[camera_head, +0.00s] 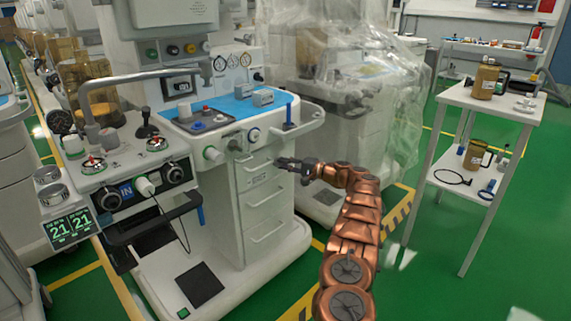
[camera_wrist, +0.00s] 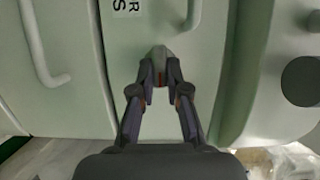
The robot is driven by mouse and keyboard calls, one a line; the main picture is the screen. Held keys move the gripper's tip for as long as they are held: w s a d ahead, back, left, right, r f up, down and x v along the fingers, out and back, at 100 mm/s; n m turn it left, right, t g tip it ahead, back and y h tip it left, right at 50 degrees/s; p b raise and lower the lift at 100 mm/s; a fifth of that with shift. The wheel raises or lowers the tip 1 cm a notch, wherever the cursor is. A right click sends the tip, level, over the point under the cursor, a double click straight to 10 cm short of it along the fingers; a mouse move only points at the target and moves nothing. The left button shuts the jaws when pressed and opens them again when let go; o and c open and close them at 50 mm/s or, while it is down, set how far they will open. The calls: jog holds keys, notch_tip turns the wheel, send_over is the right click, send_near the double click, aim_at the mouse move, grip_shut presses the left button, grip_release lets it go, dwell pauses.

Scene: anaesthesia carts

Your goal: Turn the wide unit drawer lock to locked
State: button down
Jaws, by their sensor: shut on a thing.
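The wide unit (camera_head: 240,215) is a pale grey-white cart with a stack of drawers (camera_head: 264,183) on its front, left of centre in the head view. My gripper (camera_head: 281,161) reaches from the right to the top drawer, near its right end. In the wrist view my gripper (camera_wrist: 160,80) is shut on the drawer lock, a small grey knob (camera_wrist: 160,53) on the pale front panel. The knob's narrow end points up in that view. The fingertips hide part of it. In the head view the lock is too small to make out.
Drawer handles (camera_wrist: 39,50) stick out beside the lock in the wrist view. A plastic-covered machine (camera_head: 335,100) stands close behind my arm. A white trolley (camera_head: 490,105) with brown jugs stands at the right. Green floor lies open between my arm and the trolley.

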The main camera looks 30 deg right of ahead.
jog(key=shift+w+a+r, duration=0.1)
jog(key=shift+w+a, duration=0.15)
jog(key=shift+a, duration=0.15)
jog(key=c, duration=1.2)
grip_release()
jog(key=shift+o, duration=0.2)
jog(key=shift+s+d, duration=0.2)
jog(key=shift+d, duration=0.15)
jog(key=v, duration=1.1)
jog(key=shift+s+d, duration=0.2)
jog(key=shift+s, duration=0.15)
